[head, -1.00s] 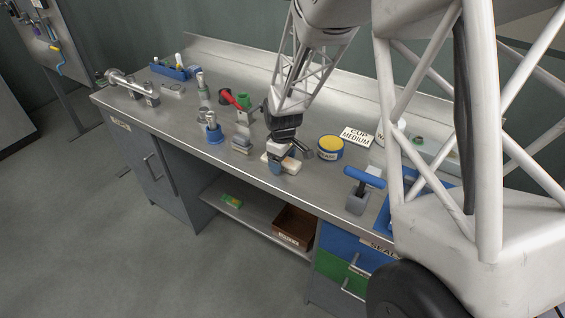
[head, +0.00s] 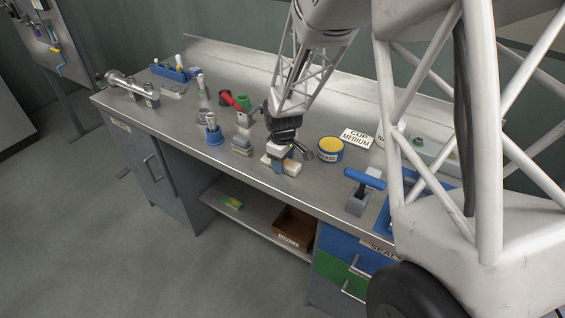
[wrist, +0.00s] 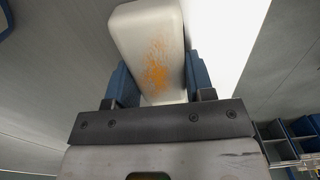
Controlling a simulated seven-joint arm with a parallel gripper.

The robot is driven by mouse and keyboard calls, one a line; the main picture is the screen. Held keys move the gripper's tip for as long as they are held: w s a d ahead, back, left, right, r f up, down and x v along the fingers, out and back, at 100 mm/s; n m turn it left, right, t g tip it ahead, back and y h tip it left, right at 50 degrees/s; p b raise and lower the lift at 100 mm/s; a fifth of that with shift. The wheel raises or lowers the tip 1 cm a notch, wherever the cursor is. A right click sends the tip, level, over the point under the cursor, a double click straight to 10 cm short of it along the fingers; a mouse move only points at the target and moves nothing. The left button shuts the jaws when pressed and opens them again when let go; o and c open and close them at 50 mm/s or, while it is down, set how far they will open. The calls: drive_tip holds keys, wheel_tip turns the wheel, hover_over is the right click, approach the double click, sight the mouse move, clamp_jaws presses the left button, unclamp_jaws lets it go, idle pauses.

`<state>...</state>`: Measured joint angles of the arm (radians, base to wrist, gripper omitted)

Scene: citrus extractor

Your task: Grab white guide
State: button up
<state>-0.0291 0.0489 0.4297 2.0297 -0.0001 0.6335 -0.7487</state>
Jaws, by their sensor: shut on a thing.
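The white guide (wrist: 150,45) is a pale, rounded block with an orange, speckled stain on its face. In the wrist view it stands between the two blue fingers of my gripper (wrist: 158,85), which are shut on it from both sides. In the head view my gripper (head: 280,160) is low over the front of the steel bench, and the white guide (head: 291,168) shows on both sides of the fingers. I cannot tell whether the guide touches the bench top.
A yellow-topped blue tin (head: 330,149) stands close to the right of my gripper. A blue-handled tool (head: 363,185) is farther right. The bench's front edge is near.

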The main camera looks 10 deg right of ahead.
drive_tip(key=shift+r, duration=0.1)
drive_tip(key=shift+r, duration=0.75)
wheel_tip(320, 180, up, 2)
drive_tip(key=shift+s, duration=0.1)
drive_tip(key=s+r, duration=0.1)
drive_tip(key=s, duration=1.4)
drive_tip(key=shift+s+d, duration=0.2)
drive_tip(key=shift+s, duration=0.2)
drive_tip(key=shift+r, duration=0.1)
drive_tip(key=shift+w, duration=0.1)
